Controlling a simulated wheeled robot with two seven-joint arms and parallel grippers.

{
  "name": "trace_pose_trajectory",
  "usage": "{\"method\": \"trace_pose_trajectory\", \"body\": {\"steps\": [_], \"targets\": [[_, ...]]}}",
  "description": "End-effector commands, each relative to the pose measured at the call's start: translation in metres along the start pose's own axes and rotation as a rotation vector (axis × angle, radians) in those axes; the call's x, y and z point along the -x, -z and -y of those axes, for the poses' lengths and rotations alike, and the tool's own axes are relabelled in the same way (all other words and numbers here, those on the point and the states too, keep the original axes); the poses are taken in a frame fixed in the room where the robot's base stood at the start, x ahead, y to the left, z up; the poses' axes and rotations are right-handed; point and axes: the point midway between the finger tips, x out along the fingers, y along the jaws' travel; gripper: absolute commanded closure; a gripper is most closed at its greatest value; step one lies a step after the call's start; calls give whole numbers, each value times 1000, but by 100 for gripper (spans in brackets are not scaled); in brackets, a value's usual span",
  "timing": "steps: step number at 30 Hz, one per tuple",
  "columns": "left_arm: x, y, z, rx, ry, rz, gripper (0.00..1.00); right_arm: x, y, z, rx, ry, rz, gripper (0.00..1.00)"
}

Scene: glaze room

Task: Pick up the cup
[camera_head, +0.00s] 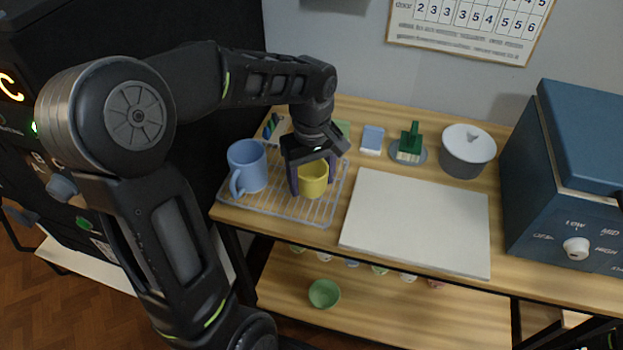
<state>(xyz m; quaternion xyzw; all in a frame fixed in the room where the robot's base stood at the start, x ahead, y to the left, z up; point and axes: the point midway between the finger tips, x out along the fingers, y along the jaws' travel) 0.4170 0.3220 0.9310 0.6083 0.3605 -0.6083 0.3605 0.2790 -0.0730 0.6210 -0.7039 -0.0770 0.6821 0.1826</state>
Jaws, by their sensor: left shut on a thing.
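A yellow cup (313,181) is at the wire rack (322,213) on the left part of the wooden bench. My left gripper (313,177) comes down over it from above and is shut on it, one finger on each side. The gripper body hides the cup's far upper part. I cannot tell whether the cup's base touches the rack. A blue mug (248,168) stands on the same rack to the left of the gripper, its handle toward the front. My right gripper is not in view.
A pale board (417,222) lies right of the rack. Behind it are a blue-and-white block (372,139), a green brush (410,142) and a grey lidded pot (466,152). A blue kiln-like box (570,170) stands at right. A green bowl (324,293) sits on the lower shelf.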

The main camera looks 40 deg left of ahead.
Motion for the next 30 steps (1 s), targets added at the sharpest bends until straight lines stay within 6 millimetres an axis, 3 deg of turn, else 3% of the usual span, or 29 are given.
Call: {"method": "trace_pose_trajectory", "body": {"steps": [13,23,30], "targets": [[0,0,0,0,0,0,83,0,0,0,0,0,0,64],[5,0,-1,0,-2,-1,84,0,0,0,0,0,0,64],[39,1,-1,-1,-5,-4,84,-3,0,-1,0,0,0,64]]}}
